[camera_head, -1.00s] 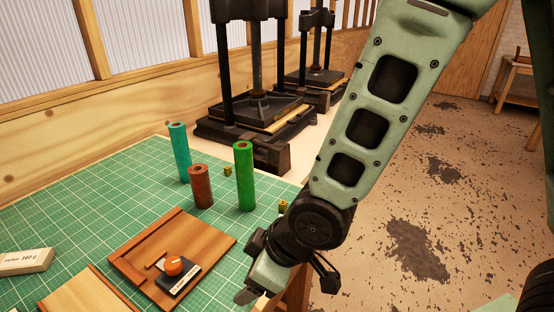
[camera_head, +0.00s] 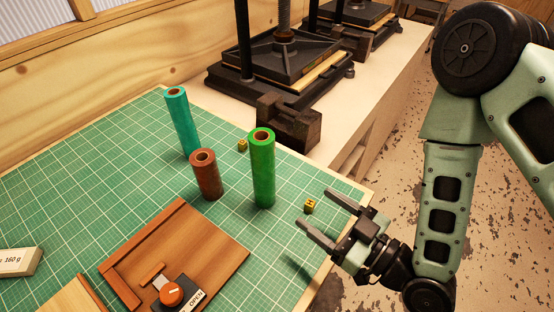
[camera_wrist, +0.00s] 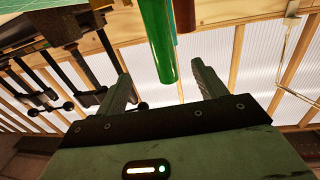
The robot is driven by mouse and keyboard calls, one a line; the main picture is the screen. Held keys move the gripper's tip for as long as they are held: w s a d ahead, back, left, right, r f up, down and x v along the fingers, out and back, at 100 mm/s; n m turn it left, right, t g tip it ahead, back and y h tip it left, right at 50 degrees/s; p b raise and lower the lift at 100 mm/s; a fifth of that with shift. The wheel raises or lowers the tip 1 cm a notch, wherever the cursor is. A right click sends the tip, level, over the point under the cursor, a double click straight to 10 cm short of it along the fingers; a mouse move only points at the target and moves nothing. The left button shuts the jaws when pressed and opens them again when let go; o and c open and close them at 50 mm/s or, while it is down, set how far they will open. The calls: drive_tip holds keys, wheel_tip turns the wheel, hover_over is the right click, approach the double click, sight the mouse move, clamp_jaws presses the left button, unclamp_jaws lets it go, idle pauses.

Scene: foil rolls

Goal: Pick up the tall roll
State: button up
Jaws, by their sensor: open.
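Three upright rolls stand on the green cutting mat (camera_head: 90,190). The teal roll (camera_head: 183,125) is at the back left and the green roll (camera_head: 263,172) at the right; both are tall. The brown roll (camera_head: 207,177) between them is clearly shorter. My gripper (camera_head: 312,207) is open and empty, low at the mat's right edge, right of the green roll and apart from it. Its fingers point left towards that roll. In the tilted wrist view, the green roll (camera_wrist: 158,42) appears between and beyond the fingers, with part of the brown roll (camera_wrist: 184,14) beside it.
A small yellow die (camera_head: 309,206) lies by my fingertips, another (camera_head: 242,145) behind the green roll. A wooden board (camera_head: 190,250) with an orange-knobbed device (camera_head: 171,294) lies in front. A black press (camera_head: 280,60) stands behind. A pale block (camera_head: 18,262) is at left.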

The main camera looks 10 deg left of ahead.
sight(272, 178)
drive_tip(key=b+x, duration=0.7)
drive_tip(key=b, duration=0.3)
drive_tip(key=shift+s+f, duration=0.15)
drive_tip(key=shift+f, duration=0.1)
idle(0.3)
drive_tip(key=shift+a+b, duration=0.1)
drive_tip(key=shift+b, duration=0.65)
drive_tip(key=b, duration=0.3)
